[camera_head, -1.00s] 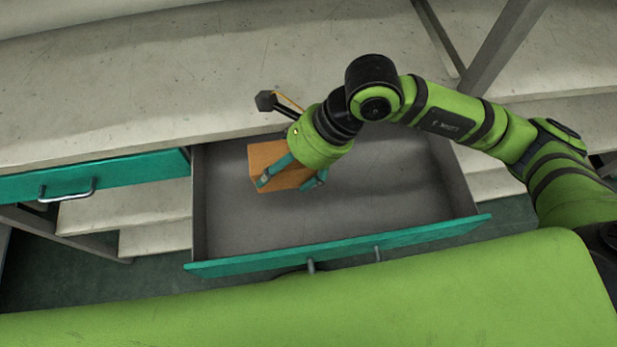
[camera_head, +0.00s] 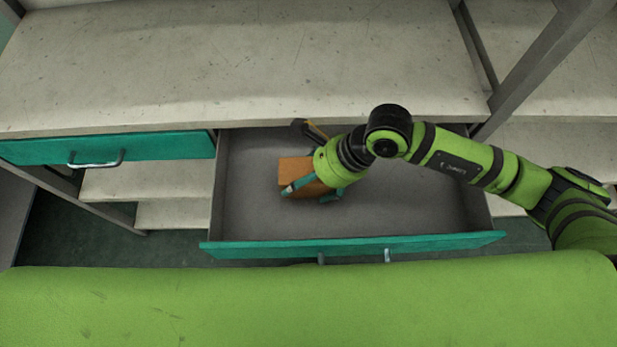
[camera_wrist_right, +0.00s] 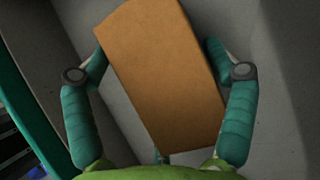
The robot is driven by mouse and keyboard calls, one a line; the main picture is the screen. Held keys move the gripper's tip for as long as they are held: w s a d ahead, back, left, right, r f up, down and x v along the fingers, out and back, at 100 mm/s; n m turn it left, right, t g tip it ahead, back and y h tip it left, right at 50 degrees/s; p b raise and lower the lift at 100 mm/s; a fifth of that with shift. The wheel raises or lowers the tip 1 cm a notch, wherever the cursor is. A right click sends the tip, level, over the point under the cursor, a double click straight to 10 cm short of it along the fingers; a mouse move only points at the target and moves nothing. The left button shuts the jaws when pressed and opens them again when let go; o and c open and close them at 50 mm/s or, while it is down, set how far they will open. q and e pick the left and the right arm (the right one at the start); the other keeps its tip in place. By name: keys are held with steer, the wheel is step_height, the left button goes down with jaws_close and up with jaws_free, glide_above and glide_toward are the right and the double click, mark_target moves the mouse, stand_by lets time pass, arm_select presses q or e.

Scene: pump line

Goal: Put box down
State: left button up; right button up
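The orange-brown box (camera_head: 296,168) is inside the open drawer (camera_head: 400,212), left of its middle and toward the back. My right gripper (camera_head: 315,189) reaches down over the box with one finger on either side. In the right wrist view the box (camera_wrist_right: 160,75) fills the space between the fingers of the gripper (camera_wrist_right: 155,55), and both fingertips meet its sides. I cannot tell whether the box's underside touches the drawer floor. My left gripper is not in view.
A worn pale worktop (camera_head: 240,60) extends above and behind the drawer. A closed teal drawer (camera_head: 150,149) with a metal handle is at the left. The open drawer's right part is empty. A grey diagonal post (camera_head: 545,65) stands at the right.

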steer(key=shift+r, duration=0.15)
steer(key=b+v, duration=0.1)
steer(key=v, duration=1.1)
